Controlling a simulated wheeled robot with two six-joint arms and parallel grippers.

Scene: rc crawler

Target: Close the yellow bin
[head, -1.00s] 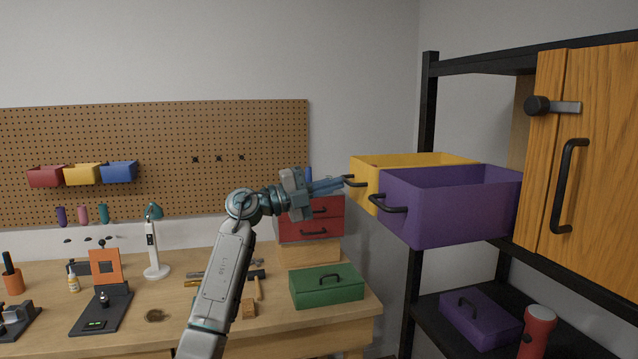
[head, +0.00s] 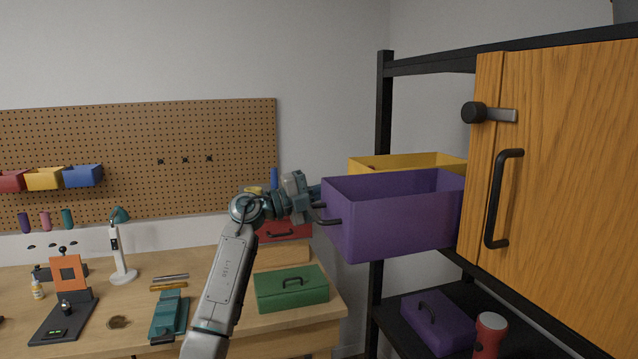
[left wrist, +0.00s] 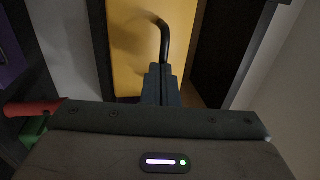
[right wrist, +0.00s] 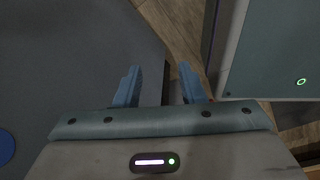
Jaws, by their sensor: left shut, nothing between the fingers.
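The yellow bin (head: 408,160) is an open-topped drawer on the black shelf rack, mostly hidden behind the purple bin (head: 395,215) in the head view. It sticks out less to the left than the purple bin. In the left wrist view the yellow bin's front (left wrist: 130,60) is close ahead with its dark handle (left wrist: 163,40). My left gripper (left wrist: 160,82) is shut and empty, its tips at the lower end of that handle; contact is unclear. In the head view its tips are hidden behind the purple bin. My right gripper (right wrist: 160,85) is open and empty, away from the bins.
The purple bin juts out with its handle (head: 325,216) close to my left gripper. A wooden cabinet door (head: 555,170) is at the right. The shelf's black post (head: 384,110) rises behind the bins.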

